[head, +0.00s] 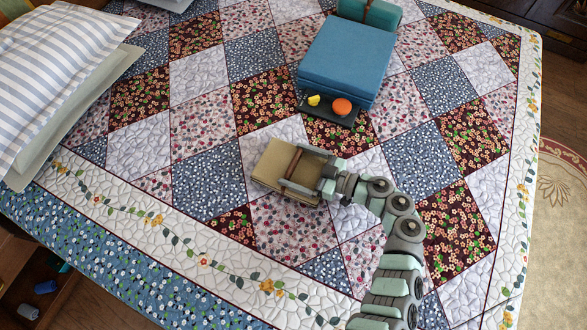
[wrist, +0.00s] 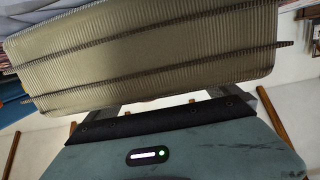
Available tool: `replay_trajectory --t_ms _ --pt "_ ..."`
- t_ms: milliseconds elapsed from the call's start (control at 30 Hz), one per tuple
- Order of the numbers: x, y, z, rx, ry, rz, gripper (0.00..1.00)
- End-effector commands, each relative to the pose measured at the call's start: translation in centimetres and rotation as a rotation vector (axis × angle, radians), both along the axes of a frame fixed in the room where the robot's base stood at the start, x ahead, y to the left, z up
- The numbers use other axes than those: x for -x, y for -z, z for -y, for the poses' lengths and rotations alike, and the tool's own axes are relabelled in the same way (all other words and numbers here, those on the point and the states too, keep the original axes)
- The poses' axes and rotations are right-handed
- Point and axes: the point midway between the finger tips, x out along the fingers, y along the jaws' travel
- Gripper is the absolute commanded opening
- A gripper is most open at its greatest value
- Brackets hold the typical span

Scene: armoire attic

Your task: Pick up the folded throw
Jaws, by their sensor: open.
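The folded throw is most likely the tan, ribbed block (head: 270,163) with dark stripes, lying on the patchwork bed cover left of my arm's end. In the wrist view the ribbed tan throw (wrist: 150,60) fills the upper part, close in front of the palm. My gripper (head: 308,172) is at the throw's right side and overlaps it in the head view. It is open. In the wrist view the fingers run up toward the throw, and their tips are hidden behind it. I cannot tell whether they touch it.
A large blue folded block (head: 347,58) lies behind, with a teal roll (head: 372,12) beyond it. A dark tray (head: 318,112) with a yellow and an orange item is at its front. Striped pillows (head: 65,65) lie at the left. The bed cover (head: 205,185) between is clear.

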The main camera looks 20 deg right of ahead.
Motion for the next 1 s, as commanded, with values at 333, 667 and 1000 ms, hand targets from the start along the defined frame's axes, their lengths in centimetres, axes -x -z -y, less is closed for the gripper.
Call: replay_trajectory --t_ms 333,667,1000 --pt "-0.89 0.26 -0.8 0.0 0.0 -0.001 1.0" --pt "-0.87 0.27 -0.77 0.0 0.0 -0.001 0.75" --pt "-0.85 0.27 -0.76 0.0 0.001 -0.001 0.47"
